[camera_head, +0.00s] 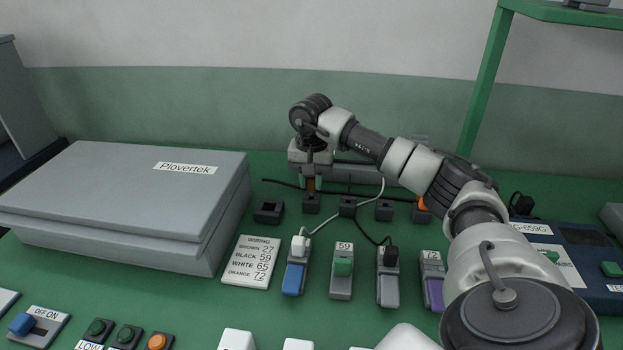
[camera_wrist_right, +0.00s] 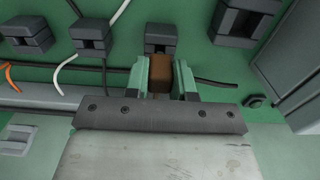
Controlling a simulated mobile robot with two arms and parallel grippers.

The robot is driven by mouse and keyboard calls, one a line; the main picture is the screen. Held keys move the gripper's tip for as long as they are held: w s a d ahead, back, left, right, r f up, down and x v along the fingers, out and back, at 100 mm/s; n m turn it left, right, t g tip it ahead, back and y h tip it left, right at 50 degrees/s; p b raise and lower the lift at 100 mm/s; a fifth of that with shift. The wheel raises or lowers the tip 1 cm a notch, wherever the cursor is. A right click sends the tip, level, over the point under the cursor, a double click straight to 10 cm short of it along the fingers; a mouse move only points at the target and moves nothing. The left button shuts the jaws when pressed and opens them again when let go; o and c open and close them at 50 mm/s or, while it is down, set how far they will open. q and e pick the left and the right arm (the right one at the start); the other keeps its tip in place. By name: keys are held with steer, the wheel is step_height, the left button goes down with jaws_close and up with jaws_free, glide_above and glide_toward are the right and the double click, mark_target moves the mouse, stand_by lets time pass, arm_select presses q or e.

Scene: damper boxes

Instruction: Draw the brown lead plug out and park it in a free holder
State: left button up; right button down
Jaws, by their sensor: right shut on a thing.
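My right gripper (camera_head: 311,182) reaches to the back of the bench, pointing down, and is shut on the brown lead plug (camera_wrist_right: 161,73). A little brown also shows under the gripper in the head view (camera_head: 311,185). A dark holder (camera_head: 311,203) lies directly below the plug; I cannot tell whether the plug still touches it. Other dark holders stand in the row: a wider one (camera_head: 268,212) at the left looks empty, and two (camera_head: 347,207) (camera_head: 384,210) stand to the right. The orange plug (camera_head: 423,204) is at the row's right end. My left gripper is not in view.
In front stand damper units: blue (camera_head: 293,279) with a white plug (camera_head: 300,244), green (camera_head: 342,268), grey (camera_head: 388,289) with a black plug (camera_head: 391,256), and purple (camera_head: 434,293). A wiring card (camera_head: 251,261) and big grey case (camera_head: 125,200) lie left. Cables cross between.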

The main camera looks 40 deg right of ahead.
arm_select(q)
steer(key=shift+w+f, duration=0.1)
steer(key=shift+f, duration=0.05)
arm_select(e)
steer(key=shift+f, duration=0.3)
steer(key=shift+f+b, duration=0.35)
steer(key=shift+f, duration=0.05)
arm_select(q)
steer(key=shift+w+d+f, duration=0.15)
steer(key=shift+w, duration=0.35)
arm_select(e)
steer(key=shift+f, duration=0.25)
steer(key=shift+f, duration=0.1)
steer(key=c, duration=0.9)
jaws_free()
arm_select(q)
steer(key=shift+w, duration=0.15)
arm_select(e)
steer(key=shift+o, duration=0.2)
